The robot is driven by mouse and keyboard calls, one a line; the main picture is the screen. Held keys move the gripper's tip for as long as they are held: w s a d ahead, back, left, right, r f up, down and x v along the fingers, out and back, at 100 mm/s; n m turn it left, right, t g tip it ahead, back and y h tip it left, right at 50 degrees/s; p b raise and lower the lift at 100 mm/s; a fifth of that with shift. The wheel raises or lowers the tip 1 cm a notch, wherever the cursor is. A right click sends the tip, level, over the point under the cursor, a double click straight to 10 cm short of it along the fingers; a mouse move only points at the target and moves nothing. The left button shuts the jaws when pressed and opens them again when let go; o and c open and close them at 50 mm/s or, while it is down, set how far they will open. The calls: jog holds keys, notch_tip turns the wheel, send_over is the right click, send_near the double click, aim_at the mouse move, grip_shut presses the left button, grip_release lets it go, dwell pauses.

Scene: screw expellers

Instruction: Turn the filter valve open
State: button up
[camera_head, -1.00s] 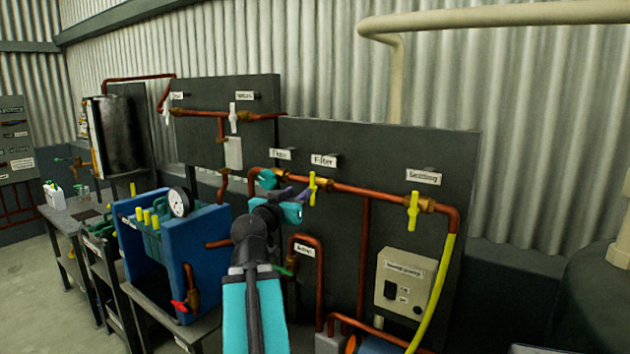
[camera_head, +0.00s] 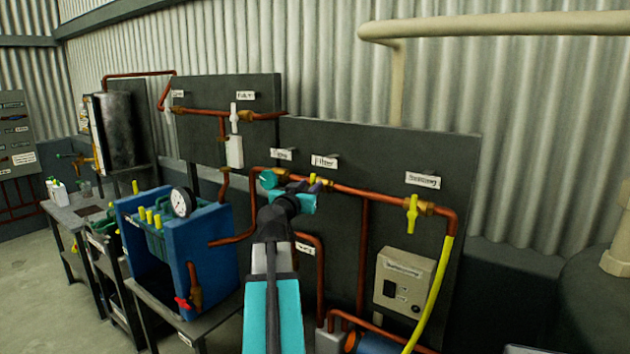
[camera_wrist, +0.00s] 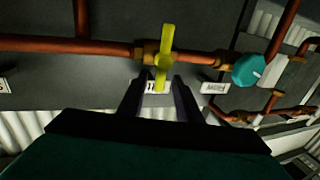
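The filter valve has a yellow handle (camera_wrist: 163,58) on a copper pipe (camera_wrist: 100,46), standing across the pipe in the wrist view. In the head view only a small yellow part of the valve (camera_head: 313,179) shows under the "Filter" label (camera_head: 324,161); my gripper hides the rest. My gripper (camera_head: 317,187) is at the valve. In the wrist view its two dark fingers (camera_wrist: 160,82) are apart, with one end of the handle between them in the picture. I cannot tell whether they touch it.
A teal round knob (camera_wrist: 249,69) sits on the same pipe beside the valve; it also shows in the head view (camera_head: 268,179). Another yellow valve (camera_head: 412,213) is to the right, with a yellow hose below. A dark panel (camera_head: 340,225) stands close behind.

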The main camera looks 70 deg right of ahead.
aim_at(313, 183)
jog(key=shift+d+p, duration=0.45)
jog(key=shift+d, duration=1.5)
jog(key=shift+c, duration=0.5)
grip_shut()
jog(key=shift+d, duration=0.15)
jog(key=shift+f, duration=0.1)
